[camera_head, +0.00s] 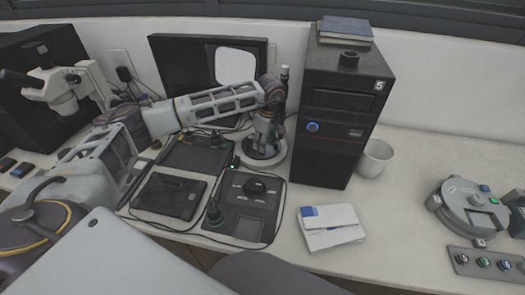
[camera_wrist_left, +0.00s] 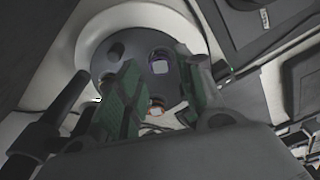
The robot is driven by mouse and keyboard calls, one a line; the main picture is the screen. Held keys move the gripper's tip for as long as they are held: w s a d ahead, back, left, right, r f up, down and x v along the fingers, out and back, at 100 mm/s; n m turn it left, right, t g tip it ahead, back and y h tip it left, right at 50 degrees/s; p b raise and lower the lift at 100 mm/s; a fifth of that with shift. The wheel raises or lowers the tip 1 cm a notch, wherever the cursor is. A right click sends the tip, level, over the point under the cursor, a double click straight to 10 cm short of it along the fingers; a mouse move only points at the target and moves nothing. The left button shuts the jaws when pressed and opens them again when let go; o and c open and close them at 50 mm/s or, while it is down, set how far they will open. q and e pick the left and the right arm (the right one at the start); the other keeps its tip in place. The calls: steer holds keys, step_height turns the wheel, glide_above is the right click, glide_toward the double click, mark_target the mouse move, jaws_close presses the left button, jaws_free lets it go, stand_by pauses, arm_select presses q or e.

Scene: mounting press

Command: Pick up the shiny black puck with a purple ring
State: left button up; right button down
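In the left wrist view, a puck with a thin purple ring (camera_wrist_left: 160,64) sits in a hole of a round dark grey disc (camera_wrist_left: 98,68), its top shining pale. My left gripper (camera_wrist_left: 162,88) is open above the disc, one green-padded finger on each side of the picture's middle. The purple-ringed puck shows in the gap, beyond the fingertips. A second puck with an orange ring (camera_wrist_left: 155,108) shows nearer, also between the fingers. In the head view my left gripper (camera_head: 264,140) points down over the round stand (camera_head: 262,161), hiding the pucks. My right gripper is out of view.
A black computer tower (camera_head: 335,120) stands close right of the gripper, with books (camera_head: 345,30) on top. A monitor (camera_head: 175,65) is behind. A dark device with a black knob (camera_head: 255,187) lies in front. A white cup (camera_head: 375,158) and white papers (camera_head: 330,227) stand to the right.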

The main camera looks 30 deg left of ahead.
arm_select(q)
step_height(320, 180, down, 3)
steer(key=shift+a+r, duration=0.1)
steer(key=shift+r, duration=0.1)
steer(key=shift+f, duration=0.2)
steer(key=shift+c, duration=0.4)
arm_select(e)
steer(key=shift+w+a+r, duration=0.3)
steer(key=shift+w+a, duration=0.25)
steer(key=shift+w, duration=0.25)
